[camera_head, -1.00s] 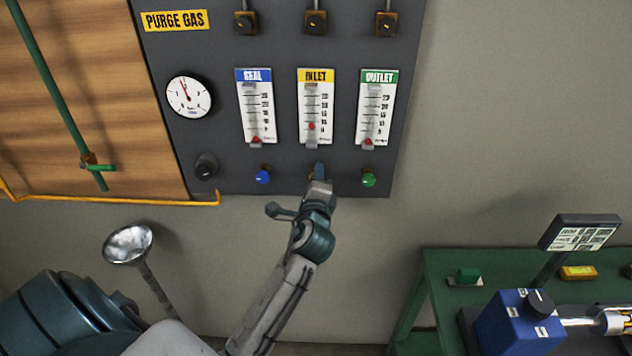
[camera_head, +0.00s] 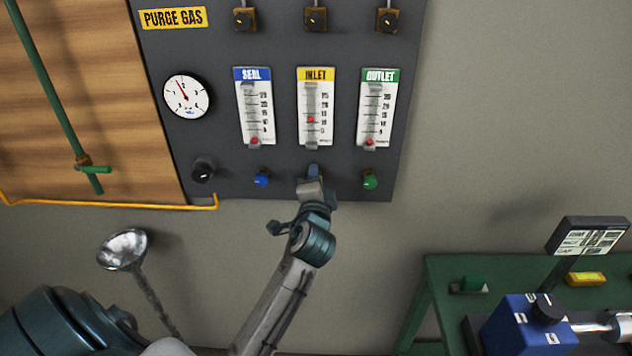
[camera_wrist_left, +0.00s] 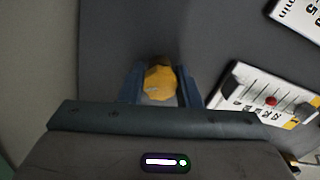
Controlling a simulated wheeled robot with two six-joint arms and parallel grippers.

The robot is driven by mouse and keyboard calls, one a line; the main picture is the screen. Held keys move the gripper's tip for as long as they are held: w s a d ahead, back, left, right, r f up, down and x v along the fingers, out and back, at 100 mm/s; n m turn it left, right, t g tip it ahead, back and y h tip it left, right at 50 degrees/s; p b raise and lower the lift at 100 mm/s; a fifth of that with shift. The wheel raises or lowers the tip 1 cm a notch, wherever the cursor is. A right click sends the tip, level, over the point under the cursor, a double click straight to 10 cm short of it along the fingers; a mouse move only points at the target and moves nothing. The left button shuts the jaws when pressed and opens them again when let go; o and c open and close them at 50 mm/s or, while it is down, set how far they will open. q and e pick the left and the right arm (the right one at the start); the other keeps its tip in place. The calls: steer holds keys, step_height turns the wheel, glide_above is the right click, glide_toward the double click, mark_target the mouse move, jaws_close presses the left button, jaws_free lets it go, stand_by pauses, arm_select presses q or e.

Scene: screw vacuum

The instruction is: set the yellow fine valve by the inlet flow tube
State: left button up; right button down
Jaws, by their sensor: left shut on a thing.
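The yellow fine valve (camera_wrist_left: 160,80) sits between the two fingers of my left gripper (camera_head: 314,174) in the left wrist view. The gripper is shut on it, and in the head view it hides the knob. The inlet flow tube (camera_head: 315,105), under a yellow INLET label, is just above the gripper. Its red float (camera_head: 311,119) stands a little below mid-scale. The tube also shows at the right in the left wrist view (camera_wrist_left: 262,98). My right gripper is not in view.
A blue knob (camera_head: 262,180) and a green knob (camera_head: 370,181) flank the gripper closely. The seal tube (camera_head: 254,107) and outlet tube (camera_head: 377,110) have floats near the bottom. A gauge (camera_head: 187,96) is at the left. A green bench (camera_head: 440,271) stands at the lower right.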

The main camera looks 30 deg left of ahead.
arm_select(q)
steer(key=shift+f, duration=0.1)
steer(key=o, duration=1)
steer(key=shift+s, duration=0.1)
steer(key=shift+s+d, duration=0.15)
steer(key=shift+b+v, duration=1.5)
steer(key=shift+v, duration=3.7)
